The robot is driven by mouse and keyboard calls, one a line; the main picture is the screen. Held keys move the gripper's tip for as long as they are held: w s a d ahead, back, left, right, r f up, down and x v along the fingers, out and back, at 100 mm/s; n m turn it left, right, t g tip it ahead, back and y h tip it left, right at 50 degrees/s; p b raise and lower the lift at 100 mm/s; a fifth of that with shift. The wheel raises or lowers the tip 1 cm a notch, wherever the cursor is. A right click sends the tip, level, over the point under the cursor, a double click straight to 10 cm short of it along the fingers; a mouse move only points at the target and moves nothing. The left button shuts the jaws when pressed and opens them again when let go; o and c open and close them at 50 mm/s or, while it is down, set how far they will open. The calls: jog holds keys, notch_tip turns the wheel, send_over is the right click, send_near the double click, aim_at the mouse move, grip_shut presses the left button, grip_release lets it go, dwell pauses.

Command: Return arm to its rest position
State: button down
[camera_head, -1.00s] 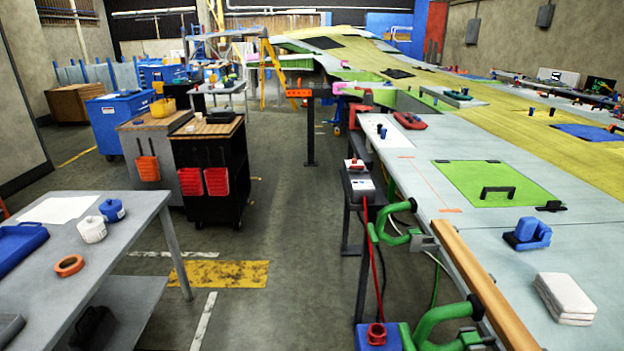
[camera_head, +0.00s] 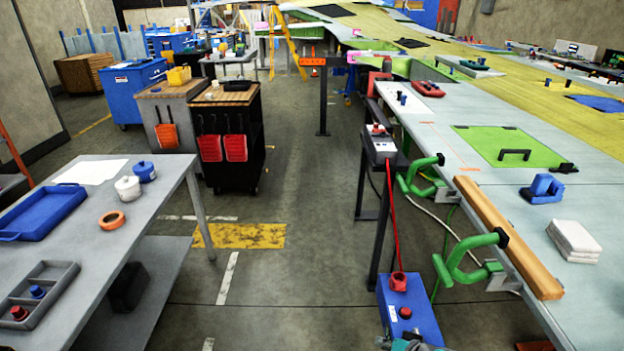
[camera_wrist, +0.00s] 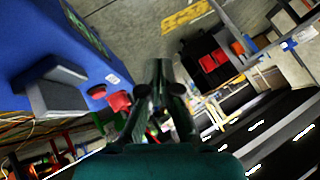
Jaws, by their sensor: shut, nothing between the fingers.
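My gripper (camera_wrist: 158,85) shows in the middle of the wrist view, its dark fingers shut with nothing between them. Below it is the teal part of my own wrist. A blue box (camera_wrist: 60,50) with red knobs lies to the left of the fingers, apart from them as far as I can tell. In the head view only a small teal bit of my arm shows at the bottom edge, next to the blue box (camera_head: 408,308). The gripper's fingers do not show there.
A grey table (camera_head: 150,190) with a blue tray (camera_head: 45,212), tape and jars stands at the left. The wing jig (camera_head: 465,125) with green clamps (camera_head: 465,258) and a wooden bar (camera_head: 505,235) runs along the right. The floor (camera_head: 290,220) between is clear.

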jog(key=s+f+t+h, duration=0.2)
jog(key=s, duration=1)
jog(key=s+f+t+h, duration=0.1)
jog(key=s+f+h, duration=0.1)
jog(key=s, duration=1)
jog(key=s+r+n+t, duration=0.2)
jog(key=s+r+t, duration=0.2)
jog(key=s+r, duration=1.4)
jog(key=shift+s+r+h, duration=0.15)
jog(key=shift+s+h, duration=0.25)
jog(key=shift+s, duration=0.25)
